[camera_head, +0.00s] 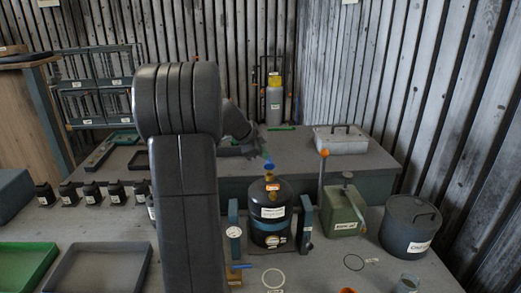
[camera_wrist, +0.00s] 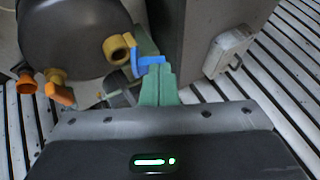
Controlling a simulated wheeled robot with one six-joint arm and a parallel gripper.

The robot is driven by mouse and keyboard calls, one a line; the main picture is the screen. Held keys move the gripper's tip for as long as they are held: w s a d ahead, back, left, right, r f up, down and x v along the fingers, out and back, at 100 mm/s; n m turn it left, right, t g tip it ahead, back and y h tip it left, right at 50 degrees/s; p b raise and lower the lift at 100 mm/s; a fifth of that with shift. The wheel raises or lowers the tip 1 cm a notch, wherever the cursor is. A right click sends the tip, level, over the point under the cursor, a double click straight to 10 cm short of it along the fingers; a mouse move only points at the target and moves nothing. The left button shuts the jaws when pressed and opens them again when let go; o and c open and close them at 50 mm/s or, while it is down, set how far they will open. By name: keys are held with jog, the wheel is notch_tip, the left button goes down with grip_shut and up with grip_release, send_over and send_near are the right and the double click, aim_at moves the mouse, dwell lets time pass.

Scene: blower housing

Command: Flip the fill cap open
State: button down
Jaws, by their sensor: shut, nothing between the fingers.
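The black tank (camera_head: 271,192) stands on the bench, and its dark rounded body (camera_wrist: 75,35) fills the upper left of the wrist view. A brass fill neck (camera_wrist: 118,48) juts from it. The blue fill cap (camera_wrist: 136,63) stands on edge beside the neck's mouth, with a blue tab (camera_wrist: 153,60) reaching toward my fingers. In the head view the blue cap (camera_head: 268,166) shows just above the neck. My gripper (camera_wrist: 157,68) has its green fingers shut and empty, with the tips at the tab. Whether they touch it is unclear.
Blue posts (camera_head: 306,215) flank the tank, with a gauge (camera_head: 234,232) at left. An orange-knobbed lever (camera_head: 324,153), a green can (camera_head: 343,211) and a grey canister (camera_head: 410,226) stand at right. Orange fittings (camera_wrist: 58,92) lie left of the neck. Trays (camera_head: 98,270) occupy the left bench.

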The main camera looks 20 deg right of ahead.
jog(key=shift+w+d+r+g+p, duration=0.1)
jog(key=shift+w+g+p, duration=0.35)
jog(key=shift+p, duration=0.75)
jog(key=shift+w+d+f+n+g+y+p, duration=0.15)
jog(key=shift+w+f+n+g+y+p, duration=0.1)
jog(key=shift+w+f+g, duration=0.3)
jog(key=shift+w+d+f+n+g+y+p, duration=0.15)
jog(key=shift+w+d+f+n+g+p, duration=0.1)
jog(key=shift+w+g, duration=0.4)
jog(key=shift+w+d+f+n+g+y+p, duration=0.1)
jog(key=shift+w+f+n+g+y+p, duration=0.25)
jog(key=shift+w, duration=0.45)
jog(key=shift+f, duration=0.1)
jog(key=shift+s+f+b, duration=0.1)
jog(key=shift+s+b, duration=0.05)
jog(key=shift+b, duration=0.35)
jog(key=s+b+v, duration=0.1)
jog(key=v, duration=1.3)
jog(key=shift+w+a+b, duration=0.2)
jog(key=shift+a+b, duration=0.1)
jog(key=shift+b, duration=0.05)
